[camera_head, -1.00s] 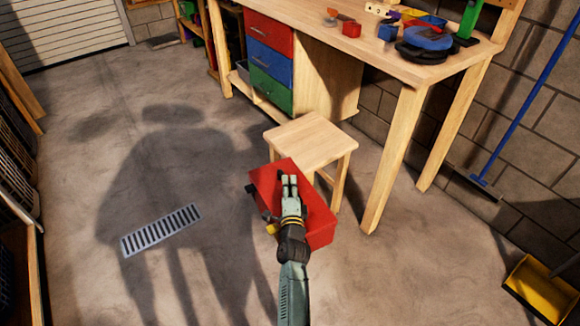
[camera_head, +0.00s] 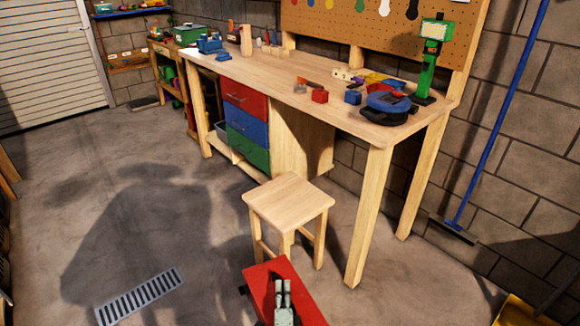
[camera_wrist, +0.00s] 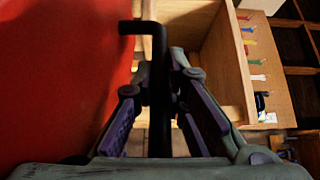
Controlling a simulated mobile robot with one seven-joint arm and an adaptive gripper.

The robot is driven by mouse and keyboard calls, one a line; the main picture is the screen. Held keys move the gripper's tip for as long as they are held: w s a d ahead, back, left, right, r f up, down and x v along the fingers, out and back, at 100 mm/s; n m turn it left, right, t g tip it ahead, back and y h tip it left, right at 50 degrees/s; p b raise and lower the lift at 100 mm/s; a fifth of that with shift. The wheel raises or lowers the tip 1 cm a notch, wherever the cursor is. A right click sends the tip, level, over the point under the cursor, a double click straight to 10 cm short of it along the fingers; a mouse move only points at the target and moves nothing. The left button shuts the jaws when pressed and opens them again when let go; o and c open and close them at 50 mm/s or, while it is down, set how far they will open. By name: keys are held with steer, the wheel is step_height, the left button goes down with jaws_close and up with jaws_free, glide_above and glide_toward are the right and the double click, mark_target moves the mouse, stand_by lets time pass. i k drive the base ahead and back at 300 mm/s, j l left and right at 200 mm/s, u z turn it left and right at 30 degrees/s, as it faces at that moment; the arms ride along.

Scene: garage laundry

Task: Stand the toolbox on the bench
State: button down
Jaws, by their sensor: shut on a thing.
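The red toolbox (camera_head: 262,275) is at the bottom centre of the head view, in front of the stool; its lower part is cut off by the frame. My gripper (camera_head: 283,286) is over it. In the wrist view the toolbox (camera_wrist: 55,75) fills the left side as a red surface. Its black handle (camera_wrist: 157,90) runs between the two fingers of my gripper (camera_wrist: 163,75), which is shut on it. The wooden bench (camera_head: 265,90) stands beyond the stool, along the wall. Whether the toolbox touches the floor cannot be seen.
A wooden stool (camera_head: 288,200) stands between the toolbox and the bench. The bench's near end holds a black-and-blue round tool (camera_head: 388,107), a green lamp-like tool (camera_head: 433,55) and small red and blue blocks. The bench top's left-middle stretch is mostly clear. A blue broom (camera_head: 500,120) leans right.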

mark_target(283, 75)
steer(key=j+z, duration=0.1)
steer(key=z, duration=0.75)
steer(key=i+j+z, duration=0.1)
steer(key=j+z, duration=0.8)
steer(key=j, duration=0.4)
steer(key=j+z, duration=0.35)
steer(key=j, duration=0.4)
steer(key=k+j, duration=0.1)
steer(key=j, duration=0.4)
steer(key=k+j, duration=0.1)
steer(key=j, duration=0.35)
steer(key=k+j, duration=0.1)
steer(key=j, duration=0.4)
steer(key=k+j+z, duration=0.3)
steer(key=i+j, duration=0.05)
steer(key=i, duration=0.05)
